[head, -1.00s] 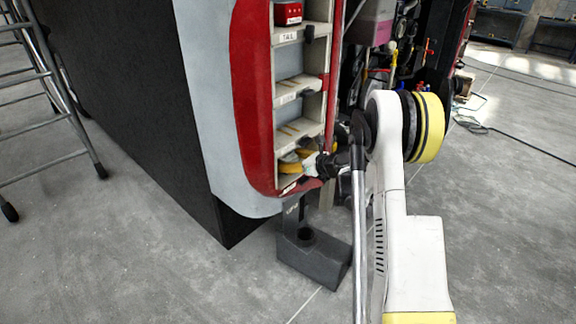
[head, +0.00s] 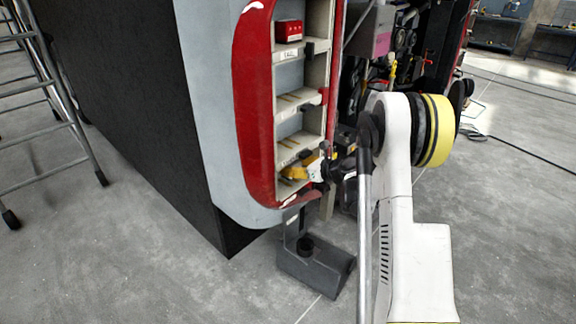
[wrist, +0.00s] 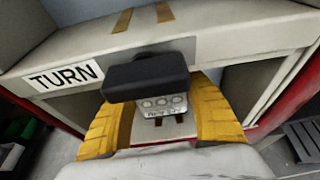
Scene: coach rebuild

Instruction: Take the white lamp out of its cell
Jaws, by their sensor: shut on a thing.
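The rack (head: 286,110) of stacked cells stands open at the end of the coach, with a red frame. My gripper (head: 305,172) reaches from the right into its bottom cell. In the wrist view its two yellow ribbed fingers (wrist: 160,125) are shut on a pale grey piece with three rings and small lettering, which I take for the white lamp (wrist: 166,104). The rest of the lamp is hidden. A black block (wrist: 145,78) shows just above it and covers its upper part. The shelf edge above carries a TURN label (wrist: 63,77).
A red lamp (head: 290,31) sits in the upper cell. A dark grey stand (head: 316,268) is on the floor below the rack. A metal ladder (head: 50,100) stands at the left.

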